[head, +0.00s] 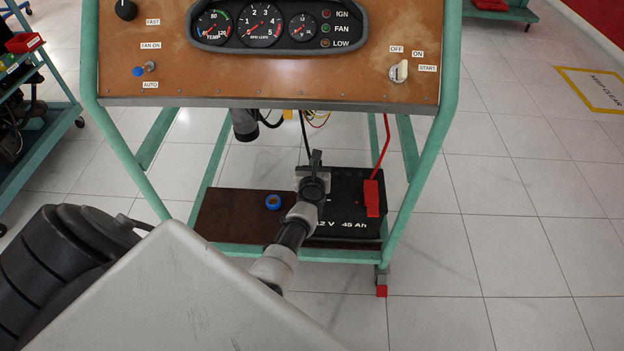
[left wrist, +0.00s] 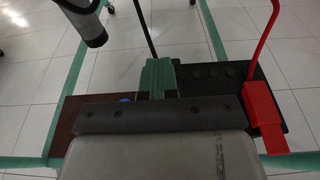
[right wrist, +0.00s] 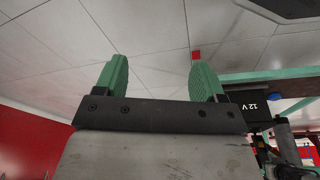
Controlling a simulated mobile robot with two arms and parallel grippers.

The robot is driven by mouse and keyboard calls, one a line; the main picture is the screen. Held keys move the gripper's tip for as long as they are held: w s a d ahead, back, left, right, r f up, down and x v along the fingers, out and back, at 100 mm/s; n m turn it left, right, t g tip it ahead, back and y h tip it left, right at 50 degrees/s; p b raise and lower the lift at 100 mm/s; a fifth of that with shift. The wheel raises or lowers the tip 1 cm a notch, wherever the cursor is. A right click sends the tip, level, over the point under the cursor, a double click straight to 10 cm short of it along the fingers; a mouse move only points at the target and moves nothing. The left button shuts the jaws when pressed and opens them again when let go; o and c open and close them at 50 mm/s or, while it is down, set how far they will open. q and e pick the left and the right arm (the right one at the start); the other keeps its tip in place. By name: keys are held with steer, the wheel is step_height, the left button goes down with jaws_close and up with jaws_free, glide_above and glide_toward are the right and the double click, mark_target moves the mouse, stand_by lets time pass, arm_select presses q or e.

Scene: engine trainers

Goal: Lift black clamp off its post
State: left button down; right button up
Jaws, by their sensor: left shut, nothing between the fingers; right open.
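The black clamp itself is not clearly seen. Its black cable (head: 304,132) runs down behind my left gripper (head: 316,160), and the cable also shows in the left wrist view (left wrist: 146,28). The battery (head: 345,190) is black, marked 45 Ah, with a red clamp (head: 372,197) at its right side; that clamp is large in the left wrist view (left wrist: 263,112). My left gripper's green fingers (left wrist: 160,78) are together over the battery's left part, with nothing seen between them. My right gripper (right wrist: 158,80) is open and empty, its fingers wide apart over the floor, away from the battery.
The battery stands on the lower shelf (head: 235,212) of a green-framed trainer, with a blue ring (head: 273,202) on the shelf. The gauge panel (head: 350,75) overhangs above. A black cylinder (head: 244,125) hangs below the panel. Open floor (head: 500,250) lies to the right.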

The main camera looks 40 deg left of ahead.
arm_select(q)
steer(key=shift+s+r, duration=0.1)
steer(key=shift+r, duration=0.05)
arm_select(e)
steer(key=shift+r, duration=0.1)
arm_select(q)
steer(key=p+v, duration=0.3)
steer(key=v, duration=0.7)
steer(key=shift+s+d+p, duration=0.15)
steer(key=shift+s+p, duration=0.15)
steer(key=shift+p, duration=0.1)
arm_select(e)
steer(key=s+f, duration=0.6)
steer(key=f, duration=0.5)
steer(key=shift+d+g, duration=0.4)
steer(key=shift+d, duration=0.05)
steer(key=shift+s, duration=0.1)
